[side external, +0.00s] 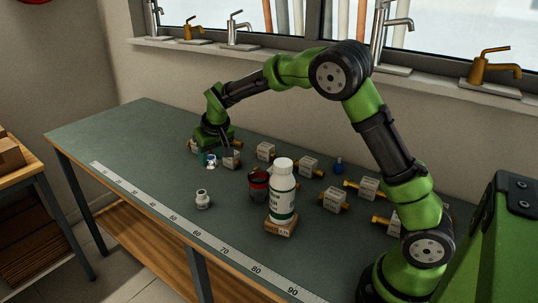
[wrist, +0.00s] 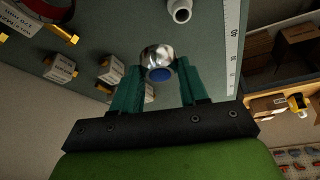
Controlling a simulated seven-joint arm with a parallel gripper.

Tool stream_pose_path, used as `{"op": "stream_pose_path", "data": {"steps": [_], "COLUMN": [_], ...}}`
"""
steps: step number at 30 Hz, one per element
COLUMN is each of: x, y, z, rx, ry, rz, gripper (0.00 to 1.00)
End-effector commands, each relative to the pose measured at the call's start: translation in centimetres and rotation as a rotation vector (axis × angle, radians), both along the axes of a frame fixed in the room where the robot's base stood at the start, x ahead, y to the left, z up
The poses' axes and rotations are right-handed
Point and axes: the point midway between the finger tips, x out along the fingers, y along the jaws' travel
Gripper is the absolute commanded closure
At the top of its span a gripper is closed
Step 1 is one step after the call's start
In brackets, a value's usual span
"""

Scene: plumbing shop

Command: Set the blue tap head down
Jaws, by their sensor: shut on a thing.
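The blue tap head (wrist: 157,56) is a shiny rounded metal piece with a blue disc facing my wrist camera. My gripper (wrist: 161,82) is shut on it, with one teal finger on each side. In the side external view my gripper (side external: 213,156) is low over the far left part of the bench, and the tap head (side external: 211,163) shows small and pale between the fingers. Whether it touches the bench top cannot be told.
Labelled blocks with brass fittings (side external: 231,159) stand close beside my gripper, with several more along the bench (side external: 130,135). A white pipe fitting (side external: 202,200), a dark red-topped can (side external: 259,186), a white bottle (side external: 283,190) and a small blue item (side external: 339,164) stand nearby. The front left is clear.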

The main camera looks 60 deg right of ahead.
Motion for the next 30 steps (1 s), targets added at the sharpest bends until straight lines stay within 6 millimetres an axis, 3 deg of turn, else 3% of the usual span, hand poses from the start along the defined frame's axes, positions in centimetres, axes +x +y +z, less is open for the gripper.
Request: {"op": "stream_pose_path", "data": {"steps": [1, 3, 6, 12, 30], "x": [-1.5, -3.7, -6.6, -10.1, -10.2], "y": [2.4, 4.5, 6.1, 5.7, 5.5], "z": [0.3, 0.2, -0.4, -2.2, -10.2], "rx": [-0.003, -0.004, 0.002, 0.014, 0.025], "ry": [0.000, 0.004, 0.009, 0.024, 0.017], "rz": [0.024, 0.031, 0.016, -0.072, -0.114], "gripper": [0.87, 0.87, 0.87, 0.87, 0.87]}}
